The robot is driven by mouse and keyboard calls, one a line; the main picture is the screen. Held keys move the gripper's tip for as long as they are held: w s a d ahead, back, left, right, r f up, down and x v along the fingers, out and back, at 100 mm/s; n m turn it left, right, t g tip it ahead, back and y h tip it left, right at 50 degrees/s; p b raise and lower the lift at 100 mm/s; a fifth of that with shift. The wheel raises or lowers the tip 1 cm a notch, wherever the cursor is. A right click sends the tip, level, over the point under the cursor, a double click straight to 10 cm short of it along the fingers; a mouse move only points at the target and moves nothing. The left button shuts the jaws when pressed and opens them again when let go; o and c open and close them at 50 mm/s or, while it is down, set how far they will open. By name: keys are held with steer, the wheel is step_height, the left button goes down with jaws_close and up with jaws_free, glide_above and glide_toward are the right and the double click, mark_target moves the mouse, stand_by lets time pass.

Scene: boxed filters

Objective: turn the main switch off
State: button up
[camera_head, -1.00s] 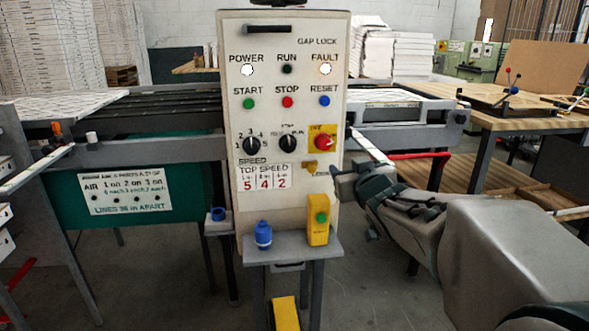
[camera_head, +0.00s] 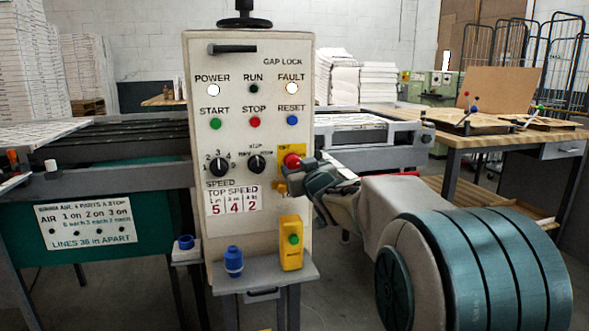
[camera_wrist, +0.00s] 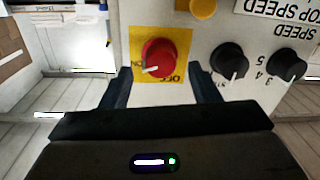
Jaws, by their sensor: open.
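The main switch is a red rotary knob (camera_head: 291,160) on a yellow plate (camera_wrist: 178,38), low on the right of the control panel. In the wrist view, which shows the panel upside down, the red knob (camera_wrist: 160,55) has a white mark towards the lower left. Lettering on the plate to its lower right is partly legible. My gripper (camera_wrist: 160,76) is open, its dark fingers spread on either side of the knob; contact cannot be told. In the head view my gripper (camera_head: 303,176) is just below and right of the knob and partly covers the yellow plate.
Black selector dials (camera_head: 219,167) (camera_head: 256,164) sit left of the switch. Push buttons and lamps are above. A shelf below holds a blue bottle (camera_head: 233,262) and a yellow button box (camera_head: 291,243). A wooden table (camera_head: 480,130) stands to the right.

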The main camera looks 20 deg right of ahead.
mark_target(293, 163)
steer(key=shift+w+a, duration=0.1)
steer(key=shift+w, duration=1.35)
steer(key=c, duration=1)
